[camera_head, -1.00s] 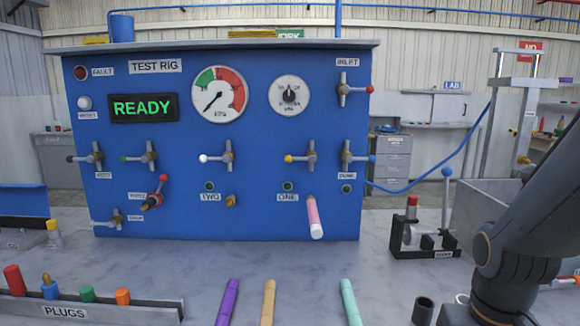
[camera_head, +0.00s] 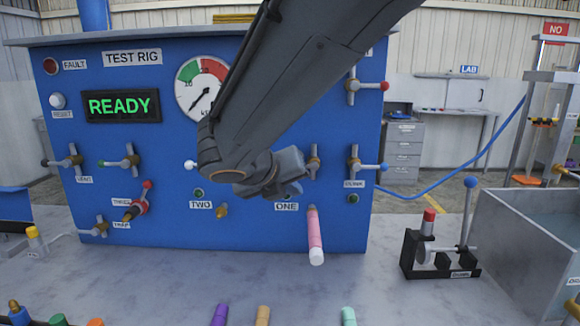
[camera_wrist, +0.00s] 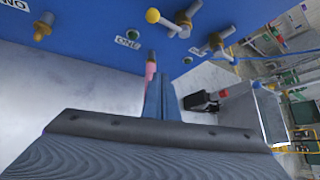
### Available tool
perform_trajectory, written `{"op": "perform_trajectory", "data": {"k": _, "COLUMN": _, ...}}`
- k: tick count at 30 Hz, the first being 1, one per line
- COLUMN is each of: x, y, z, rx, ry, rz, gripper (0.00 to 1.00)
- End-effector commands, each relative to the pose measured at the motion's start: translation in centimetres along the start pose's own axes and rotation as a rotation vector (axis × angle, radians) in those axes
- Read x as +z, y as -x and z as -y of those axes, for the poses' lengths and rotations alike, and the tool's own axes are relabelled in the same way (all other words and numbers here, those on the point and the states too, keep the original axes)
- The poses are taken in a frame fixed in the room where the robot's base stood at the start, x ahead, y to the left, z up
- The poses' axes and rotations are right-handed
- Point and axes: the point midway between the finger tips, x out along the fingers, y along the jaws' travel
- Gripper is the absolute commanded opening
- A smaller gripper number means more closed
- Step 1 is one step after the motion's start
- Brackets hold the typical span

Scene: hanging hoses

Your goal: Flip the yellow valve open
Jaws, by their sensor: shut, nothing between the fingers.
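The yellow valve shows in the wrist view as a brass body (camera_wrist: 184,19) with a lever ending in a yellow ball knob (camera_wrist: 152,16), on the blue panel above the label ONE. The lever points left, crosswise to the body. In the head view only the valve's brass body (camera_head: 314,161) shows; my arm hides the yellow knob. My gripper (camera_head: 291,190) is in front of the panel, just below and left of that body. In the wrist view its fingers (camera_wrist: 158,92) are shut and empty, below the knob and apart from it.
A pink hose stub (camera_head: 314,235) sticks out below the valve, close to my fingers. A blue-knobbed valve (camera_head: 356,166) is to the right, a white-knobbed one (camera_head: 190,165) to the left. A clamp stand (camera_head: 440,250) and grey tank (camera_head: 535,240) are at the right.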

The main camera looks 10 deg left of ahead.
Motion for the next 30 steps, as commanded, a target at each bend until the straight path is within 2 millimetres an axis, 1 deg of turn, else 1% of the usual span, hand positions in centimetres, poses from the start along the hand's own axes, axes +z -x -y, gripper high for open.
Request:
{"op": "perform_trajectory", "data": {"k": 1, "x": 0.9, "y": 0.9, "z": -1.0, "rx": 0.009, "ry": 0.053, "rz": 0.031, "gripper": 0.00}}
{"op": "perform_trajectory", "data": {"k": 3, "x": 1.6, "y": 1.7, "z": -1.8, "rx": 0.015, "ry": 0.100, "rz": 0.058, "gripper": 0.00}}
{"op": "perform_trajectory", "data": {"k": 6, "x": 2.0, "y": 2.2, "z": -2.5, "rx": 0.021, "ry": 0.127, "rz": 0.074, "gripper": 0.00}}
{"op": "perform_trajectory", "data": {"k": 12, "x": 1.9, "y": 2.6, "z": -2.9, "rx": 0.028, "ry": 0.130, "rz": 0.077, "gripper": 0.00}}
{"op": "perform_trajectory", "data": {"k": 16, "x": 1.9, "y": 2.3, "z": -2.9, "rx": 0.028, "ry": 0.129, "rz": 0.076, "gripper": 0.00}}
{"op": "perform_trajectory", "data": {"k": 20, "x": 1.9, "y": 1.0, "z": -2.9, "rx": 0.025, "ry": 0.128, "rz": 0.072, "gripper": 0.00}}
{"op": "perform_trajectory", "data": {"k": 23, "x": 2.0, "y": -0.7, "z": -2.8, "rx": 0.024, "ry": 0.128, "rz": 0.071, "gripper": 0.00}}
{"op": "perform_trajectory", "data": {"k": 30, "x": 2.3, "y": -5.5, "z": -2.8, "rx": 0.023, "ry": 0.126, "rz": 0.069, "gripper": 0.00}}
